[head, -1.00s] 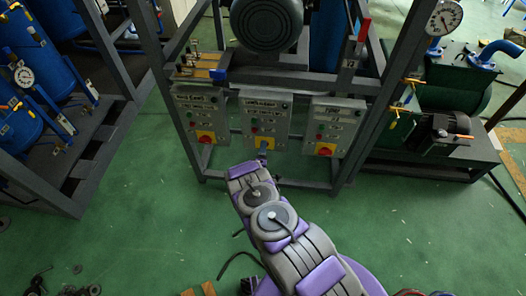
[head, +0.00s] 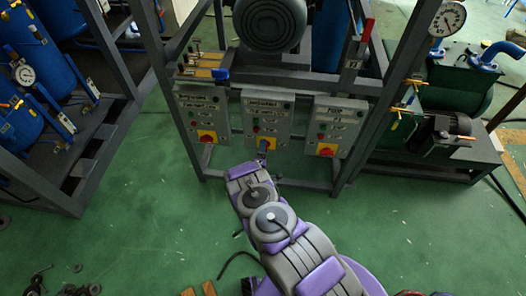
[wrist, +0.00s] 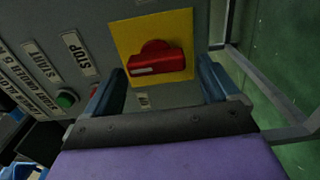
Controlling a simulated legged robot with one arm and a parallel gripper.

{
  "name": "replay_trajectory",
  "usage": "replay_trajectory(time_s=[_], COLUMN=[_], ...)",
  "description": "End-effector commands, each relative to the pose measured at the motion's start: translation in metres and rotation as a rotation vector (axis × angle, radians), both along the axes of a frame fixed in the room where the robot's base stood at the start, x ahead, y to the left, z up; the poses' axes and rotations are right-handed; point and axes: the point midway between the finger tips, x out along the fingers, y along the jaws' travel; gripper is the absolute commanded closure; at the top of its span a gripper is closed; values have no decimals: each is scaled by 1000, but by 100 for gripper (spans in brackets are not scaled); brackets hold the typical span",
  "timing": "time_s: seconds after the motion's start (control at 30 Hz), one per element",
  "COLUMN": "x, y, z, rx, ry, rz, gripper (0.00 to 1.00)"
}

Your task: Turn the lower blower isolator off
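The isolator on the middle grey control box (head: 266,107) has a red rotary knob (wrist: 157,64) on a yellow plate (wrist: 180,22). In the wrist view, the knob's red bar lies nearly across the picture. My gripper (wrist: 160,70) is open, with one blue finger on each side of the knob. I cannot tell whether either finger touches it. In the head view, my gripper (head: 262,160) is at the bottom of the middle box and partly covers the isolator (head: 270,143).
Similar boxes with red and yellow isolators stand left (head: 203,112) and right (head: 333,120). A green button (wrist: 66,99) sits beside START and STOP labels. Frame posts flank the boxes. Green floor (head: 130,220) is open at lower left.

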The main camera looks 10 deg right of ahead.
Motion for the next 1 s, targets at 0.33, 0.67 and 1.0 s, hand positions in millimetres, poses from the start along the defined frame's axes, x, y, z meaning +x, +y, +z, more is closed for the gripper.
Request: replay_trajectory(time_s=[0.33, 0.67, 1.0], x=[-4, -59, -129], y=[-1, 19, 42], z=[0, 2, -2], rx=[1, -3, -3], ry=[1, 3, 4], rz=[-4, 0, 1], gripper=[8, 8, 8])
